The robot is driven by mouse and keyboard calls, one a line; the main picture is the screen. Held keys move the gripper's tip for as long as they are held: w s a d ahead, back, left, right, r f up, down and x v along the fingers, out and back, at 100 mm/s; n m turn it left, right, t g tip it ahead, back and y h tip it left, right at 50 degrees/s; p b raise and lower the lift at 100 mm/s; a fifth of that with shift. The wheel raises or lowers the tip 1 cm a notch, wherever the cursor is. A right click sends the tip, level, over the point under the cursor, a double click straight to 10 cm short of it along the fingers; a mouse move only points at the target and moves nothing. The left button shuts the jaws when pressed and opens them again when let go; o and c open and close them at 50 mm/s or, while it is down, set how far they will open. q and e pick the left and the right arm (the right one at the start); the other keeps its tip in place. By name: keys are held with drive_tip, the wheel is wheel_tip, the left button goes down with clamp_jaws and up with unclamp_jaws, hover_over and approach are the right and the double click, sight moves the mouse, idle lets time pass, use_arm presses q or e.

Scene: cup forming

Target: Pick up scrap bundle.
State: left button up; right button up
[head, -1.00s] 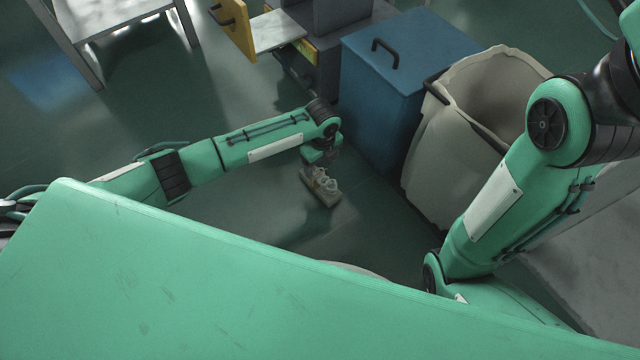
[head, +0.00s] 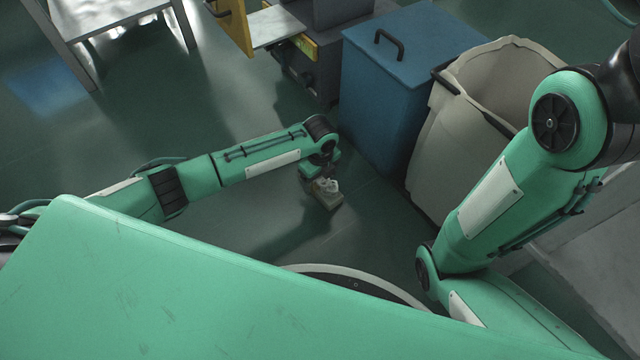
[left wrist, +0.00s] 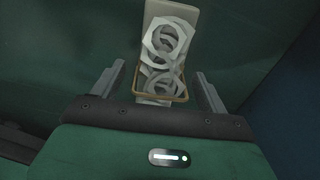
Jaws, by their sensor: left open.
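The scrap bundle (left wrist: 165,58) is a stack of pale ring-shaped offcuts on a light backing with a tan band around it. In the head view the bundle (head: 328,192) lies low on the floor in front of the blue bin. My left gripper (left wrist: 160,80) is open, one finger on each side of the bundle's near end, with visible gaps between fingers and bundle. In the head view my left gripper (head: 314,176) reaches down right at the bundle and hides part of it. My right gripper is out of view; only its arm shows.
A blue lidded bin (head: 400,80) stands just beyond the bundle. A beige open sack-like container (head: 450,140) stands to its right. A grey machine with a yellow panel (head: 236,28) is at the back. A metal table (head: 105,15) is at upper left. The floor between is clear.

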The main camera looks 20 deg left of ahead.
use_arm(q)
drive_tip(key=shift+r, duration=0.1)
drive_tip(key=c, duration=1.2)
drive_tip(key=shift+o, duration=0.2)
